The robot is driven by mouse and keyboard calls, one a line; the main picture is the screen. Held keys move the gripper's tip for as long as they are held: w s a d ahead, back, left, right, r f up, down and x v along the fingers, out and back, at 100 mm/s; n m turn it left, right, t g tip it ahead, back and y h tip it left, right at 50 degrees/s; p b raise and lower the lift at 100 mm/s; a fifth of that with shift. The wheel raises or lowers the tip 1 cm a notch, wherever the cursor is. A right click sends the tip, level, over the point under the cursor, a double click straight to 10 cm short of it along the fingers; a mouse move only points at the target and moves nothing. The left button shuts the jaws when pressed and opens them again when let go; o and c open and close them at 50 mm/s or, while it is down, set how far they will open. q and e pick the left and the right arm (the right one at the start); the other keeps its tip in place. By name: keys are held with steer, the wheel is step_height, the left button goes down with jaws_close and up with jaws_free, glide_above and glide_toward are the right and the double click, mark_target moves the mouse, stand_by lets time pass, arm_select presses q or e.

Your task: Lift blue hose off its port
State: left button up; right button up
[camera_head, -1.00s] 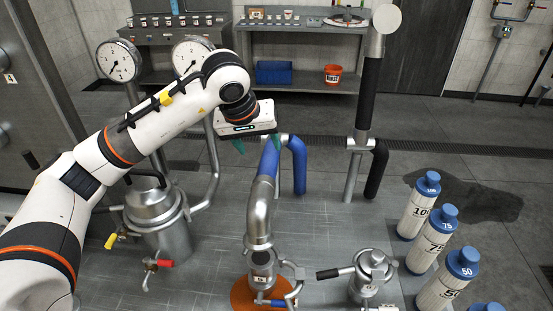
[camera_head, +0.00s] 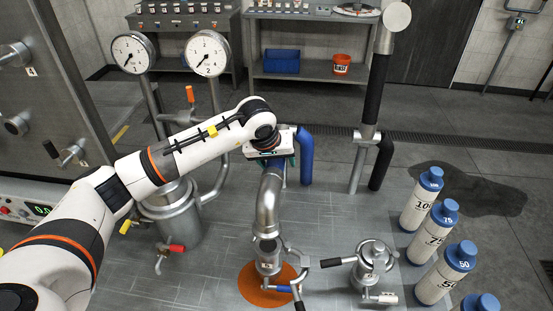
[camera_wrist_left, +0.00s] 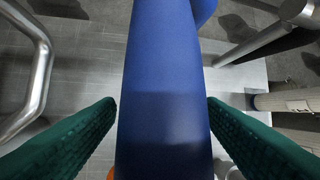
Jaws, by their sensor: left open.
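The blue hose (camera_head: 306,158) arches at the middle of the work surface, joined to a bent steel pipe (camera_head: 268,205) that stands on a port (camera_head: 268,262) over an orange disc (camera_head: 262,290). My left gripper (camera_head: 272,163) is over the blue hose, its body hiding the top of the arch. In the left wrist view the blue hose (camera_wrist_left: 163,100) runs lengthwise between the two green fingers of my left gripper (camera_wrist_left: 162,105). The fingers are open, one on each side, with gaps between them and the hose. My right gripper is not in view.
A black hose (camera_head: 380,165) hangs from a steel stand to the right. A second capped port (camera_head: 372,265) with a black handle stands right of the pipe. Several blue-capped bottles (camera_head: 421,200) line the right edge. A steel vessel (camera_head: 172,215) and gauges (camera_head: 131,53) stand left.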

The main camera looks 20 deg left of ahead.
arm_select(q)
steer(key=shift+c, duration=0.3)
steer(key=c, duration=1.3)
steer(key=shift+w+a+r+g+p, duration=0.15)
steer(key=shift+r+g+p, duration=0.1)
steer(key=shift+r, duration=0.2)
steer(key=shift+w+d+r+g+p, duration=0.1)
steer(key=shift+w+r+g+p, duration=0.1)
steer(key=shift+r, duration=0.25)
steer(key=r+g, duration=0.1)
steer(key=w+r+g+p, duration=0.1)
steer(key=r, duration=0.1)
steer(key=w+r+g+h, duration=0.1)
steer(key=r, duration=0.1)
steer(key=shift+a+p, duration=0.3)
steer(key=shift+p, duration=0.1)
steer(key=shift+w+a+r+n+g+h+p, duration=0.2)
steer(key=shift+w+r+n+g+h+p, duration=0.15)
steer(key=shift+w+r+g, duration=0.55)
steer(key=shift+w+a+r+g, duration=0.2)
steer(key=shift+w+r+g, duration=0.1)
steer(key=shift+r+g, duration=0.2)
